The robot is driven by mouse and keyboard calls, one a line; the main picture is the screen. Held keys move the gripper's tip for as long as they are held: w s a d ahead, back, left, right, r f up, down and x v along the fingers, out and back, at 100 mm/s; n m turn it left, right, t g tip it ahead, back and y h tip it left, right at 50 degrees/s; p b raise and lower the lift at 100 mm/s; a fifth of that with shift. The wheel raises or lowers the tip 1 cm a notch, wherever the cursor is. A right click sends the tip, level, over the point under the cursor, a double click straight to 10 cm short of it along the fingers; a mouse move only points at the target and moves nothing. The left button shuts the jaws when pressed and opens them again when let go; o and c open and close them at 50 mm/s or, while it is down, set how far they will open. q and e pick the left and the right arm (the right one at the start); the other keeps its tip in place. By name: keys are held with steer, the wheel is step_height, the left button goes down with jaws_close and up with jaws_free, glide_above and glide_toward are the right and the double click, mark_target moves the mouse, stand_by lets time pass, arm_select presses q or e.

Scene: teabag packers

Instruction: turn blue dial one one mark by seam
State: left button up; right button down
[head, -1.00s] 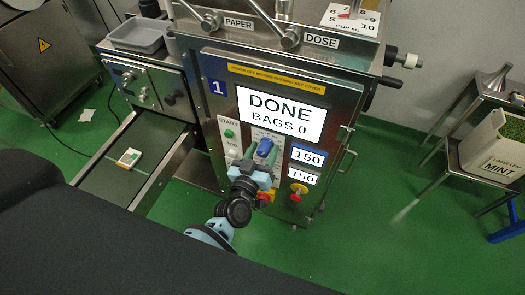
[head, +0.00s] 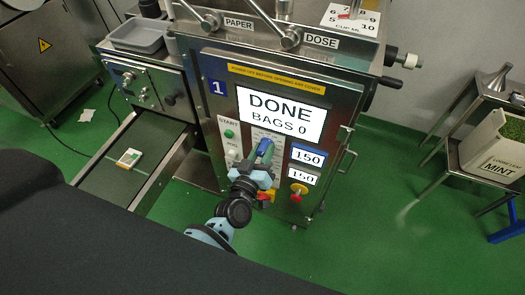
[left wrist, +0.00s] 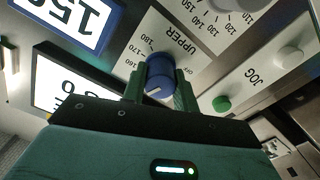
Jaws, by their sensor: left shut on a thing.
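The blue dial (left wrist: 160,72) sits on a white scale plate marked UPPER, with numbers around it, in the left wrist view. It also shows in the head view (head: 264,150), partly covered by my gripper. My left gripper (left wrist: 160,92) is shut on the blue dial, with a green finger on each side of it. The gripper also shows in the head view (head: 262,157) at the front of packer 1. A white mark shows on the dial's face; the exact number it points at I cannot tell. My right gripper is not in view.
The packer's screen (head: 280,115) reads DONE, BAGS 0. Two displays (head: 307,157) read 150. A green button (head: 229,134) is to the left. A chute (head: 105,190) holds a small packet.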

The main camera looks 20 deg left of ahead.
arm_select(q)
steer(key=shift+n, duration=2)
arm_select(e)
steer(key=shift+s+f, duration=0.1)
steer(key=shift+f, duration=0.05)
arm_select(q)
steer(key=o, duration=1)
steer(key=shift+s+a, duration=0.15)
steer(key=shift+s, duration=3.8)
steer(key=s+a+f+m+g+p, duration=0.1)
steer(key=s+m+g+p, duration=0.1)
steer(key=s, duration=0.7)
steer(key=s+a+f+m+g+h+p, duration=0.1)
steer(key=s+f+m+g+p, duration=0.1)
steer(key=s, duration=0.8)
steer(key=s+a+f+m+g+p, duration=0.1)
steer(key=s+m+g+p, duration=0.3)
steer(key=s, duration=0.5)
steer(key=shift+s+a+f+m+g, duration=0.15)
steer(key=shift+a+m+g, duration=0.45)
steer(key=shift+m, duration=0.6)
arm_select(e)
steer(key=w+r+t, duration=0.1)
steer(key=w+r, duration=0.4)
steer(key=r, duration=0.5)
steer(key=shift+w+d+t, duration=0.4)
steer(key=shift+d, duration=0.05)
